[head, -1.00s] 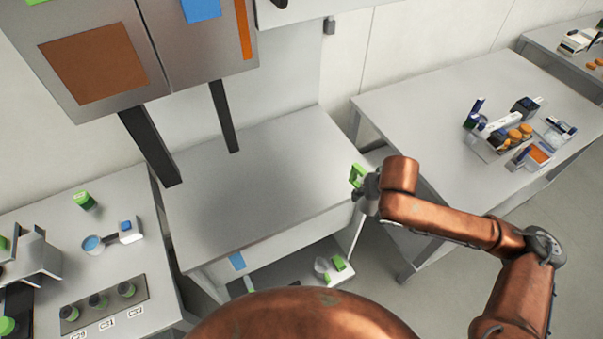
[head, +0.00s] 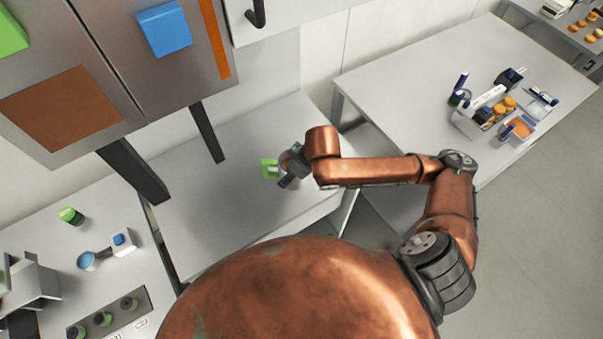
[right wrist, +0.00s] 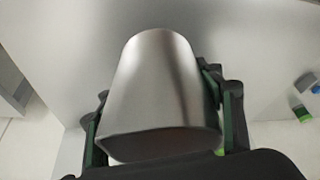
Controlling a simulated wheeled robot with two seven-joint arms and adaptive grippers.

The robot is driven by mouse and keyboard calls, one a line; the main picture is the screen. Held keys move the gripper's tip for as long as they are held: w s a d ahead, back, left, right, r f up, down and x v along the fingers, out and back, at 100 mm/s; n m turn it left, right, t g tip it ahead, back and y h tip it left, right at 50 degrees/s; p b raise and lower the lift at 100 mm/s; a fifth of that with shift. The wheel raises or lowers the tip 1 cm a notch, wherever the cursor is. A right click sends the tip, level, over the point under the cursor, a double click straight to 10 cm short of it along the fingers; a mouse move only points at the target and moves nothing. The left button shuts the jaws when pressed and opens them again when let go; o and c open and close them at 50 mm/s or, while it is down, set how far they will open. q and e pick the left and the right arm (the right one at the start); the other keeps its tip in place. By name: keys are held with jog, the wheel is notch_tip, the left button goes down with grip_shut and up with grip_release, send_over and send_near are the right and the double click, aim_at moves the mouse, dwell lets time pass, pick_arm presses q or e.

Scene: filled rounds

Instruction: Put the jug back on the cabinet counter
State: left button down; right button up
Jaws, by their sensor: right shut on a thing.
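My right gripper (head: 287,168) is shut on the jug, a plain silver metal vessel (right wrist: 155,90) that fills the middle of the right wrist view between the two dark green fingers. In the head view the jug is mostly hidden by the gripper, with a green part (head: 270,169) showing at the gripper's left; I cannot tell whose part it is. The gripper is over the right part of the grey cabinet counter (head: 225,215), below the wall cabinet. I cannot tell whether the jug touches the counter. My left gripper is not in view.
Two dark posts (head: 135,172) run between cabinet and counter. The visible counter top is bare. A left bench (head: 50,255) holds a green-capped jar (head: 71,215), a blue-topped scoop-like item (head: 88,260) and a rack. A right table (head: 400,90) holds a caddy of bottles (head: 490,115).

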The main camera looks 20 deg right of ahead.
jog(key=s+a+r+n+g+y+p, duration=0.2)
jog(key=s+a+n+p, duration=0.2)
jog(key=s+n+p, duration=0.25)
jog(key=w+d+f, duration=0.1)
jog(key=w+d, duration=0.1)
jog(key=w+d+f, duration=0.1)
jog(key=w+d, duration=0.1)
jog(key=w+d+f, duration=0.2)
jog(key=shift+w+d, duration=0.1)
jog(key=shift+w, duration=0.25)
jog(key=w+d+f, duration=0.1)
jog(key=f, duration=0.1)
jog(key=w+f, duration=0.1)
jog(key=f, duration=0.1)
jog(key=w+d+f, duration=0.1)
jog(key=f, duration=0.1)
jog(key=shift+w+d, duration=0.3)
jog(key=shift+d, duration=0.05)
notch_tip(320, 180, down, 2)
jog(key=shift+f+p, duration=0.1)
jog(key=shift+p, duration=0.5)
jog(key=shift+f, duration=0.45)
jog(key=o, duration=1.6)
jog(key=shift+f, duration=0.1)
jog(key=shift+o, duration=0.2)
